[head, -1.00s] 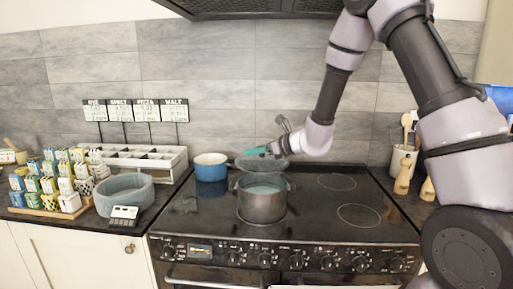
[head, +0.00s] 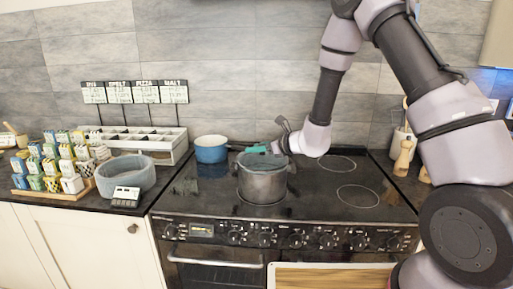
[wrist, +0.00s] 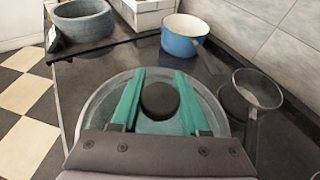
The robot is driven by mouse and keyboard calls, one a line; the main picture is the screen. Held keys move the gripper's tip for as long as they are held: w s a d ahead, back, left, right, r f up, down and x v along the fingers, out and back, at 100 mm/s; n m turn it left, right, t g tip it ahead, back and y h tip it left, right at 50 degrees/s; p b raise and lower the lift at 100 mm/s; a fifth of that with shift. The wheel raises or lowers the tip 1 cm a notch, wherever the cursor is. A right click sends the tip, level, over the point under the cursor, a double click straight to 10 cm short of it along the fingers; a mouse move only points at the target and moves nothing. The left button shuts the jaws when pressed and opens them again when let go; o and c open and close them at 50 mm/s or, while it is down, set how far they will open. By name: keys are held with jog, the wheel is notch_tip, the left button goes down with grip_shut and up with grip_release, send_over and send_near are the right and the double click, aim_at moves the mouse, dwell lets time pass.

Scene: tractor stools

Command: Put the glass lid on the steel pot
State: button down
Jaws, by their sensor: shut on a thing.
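The steel pot (head: 262,183) stands on the front left area of the black hob. The glass lid (head: 264,159) is over the pot's mouth, at rim height in the head view. Whether it rests fully on the rim cannot be told. In the wrist view the round lid (wrist: 97,108) fills the middle, with its dark knob (wrist: 159,100) between two green fingers. My gripper (wrist: 160,92) is shut on the lid's knob. My gripper also shows in the head view (head: 257,149), above the pot.
A blue saucepan (head: 210,153) stands behind and left of the pot. A grey bowl (head: 125,174) and a scale (head: 125,196) sit on the left counter. The hob's right side is clear.

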jog(key=shift+f, duration=0.55)
jog(key=shift+c, duration=1.6)
grip_release()
notch_tip(320, 180, up, 4)
jog(key=f, duration=0.1)
send_over(279, 164)
jog(key=shift+w+r, duration=0.1)
jog(key=shift+r, duration=0.15)
jog(key=s+d+r+n+g, duration=0.3)
jog(key=s+r+n+g, duration=0.3)
jog(key=s+r+n, duration=0.85)
jog(key=s+d+r+n+t+h, duration=0.2)
jog(key=s+d+r+n+h, duration=0.1)
jog(key=d, duration=0.6)
jog(key=s+d+r+n+t+h, duration=0.3)
jog(key=s+d+r+h, duration=0.2)
jog(key=d, duration=0.4)
jog(key=shift+s+d+r+h, duration=0.25)
jog(key=shift+r+h, duration=0.35)
jog(key=shift+h, duration=0.1)
